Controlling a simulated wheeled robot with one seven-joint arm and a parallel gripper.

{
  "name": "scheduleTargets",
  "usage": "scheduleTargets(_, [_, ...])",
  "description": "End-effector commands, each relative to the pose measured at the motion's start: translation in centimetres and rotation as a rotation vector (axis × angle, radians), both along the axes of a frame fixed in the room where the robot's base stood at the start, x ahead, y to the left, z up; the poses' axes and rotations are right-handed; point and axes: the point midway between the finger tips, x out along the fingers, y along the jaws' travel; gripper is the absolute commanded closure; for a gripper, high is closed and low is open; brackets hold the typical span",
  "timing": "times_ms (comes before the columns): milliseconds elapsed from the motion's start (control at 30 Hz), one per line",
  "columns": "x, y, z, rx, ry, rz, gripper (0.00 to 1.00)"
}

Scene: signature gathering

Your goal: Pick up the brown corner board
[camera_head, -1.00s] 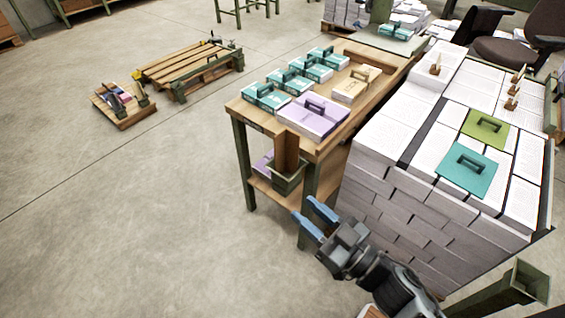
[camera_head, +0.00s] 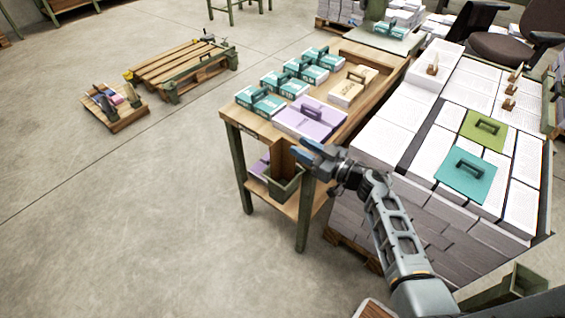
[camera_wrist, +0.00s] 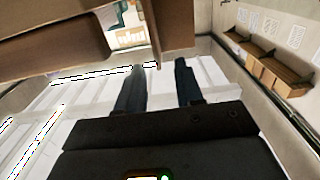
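The brown corner board (camera_head: 279,157) stands upright in a green bin (camera_head: 283,188) at the near end of the wooden table (camera_head: 240,118). Its lower end is hidden in the bin. My gripper (camera_head: 307,152) is right beside the board's upper part, on its right in the head view. In the wrist view, my gripper (camera_wrist: 158,78) has its two dark fingers spread with a gap between them. A brown upright panel (camera_wrist: 168,25), which looks like part of the board, reaches down to about the fingertips. I cannot tell whether it touches them.
The table holds purple (camera_head: 311,118) and teal (camera_head: 262,101) bundles. A large paper stack (camera_head: 380,150) with a green board (camera_head: 484,130) and a teal board (camera_head: 467,176) stands to the right. Low pallets (camera_head: 182,68) lie at the left. The floor (camera_head: 130,210) in front is clear.

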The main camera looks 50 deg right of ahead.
Motion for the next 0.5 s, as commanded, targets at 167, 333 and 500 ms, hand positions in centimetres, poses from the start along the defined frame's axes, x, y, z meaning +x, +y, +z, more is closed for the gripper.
scheduleTargets(167, [2.7, -0.2, -0.4, -0.001, -0.002, 0.001, 0.64])
scheduleTargets(333, [4.1, -0.1, -0.3, -0.002, -0.001, 0.0, 0.64])
scheduleTargets(500, [4.2, 0.0, -0.3, -0.002, -0.001, 0.0, 0.64])
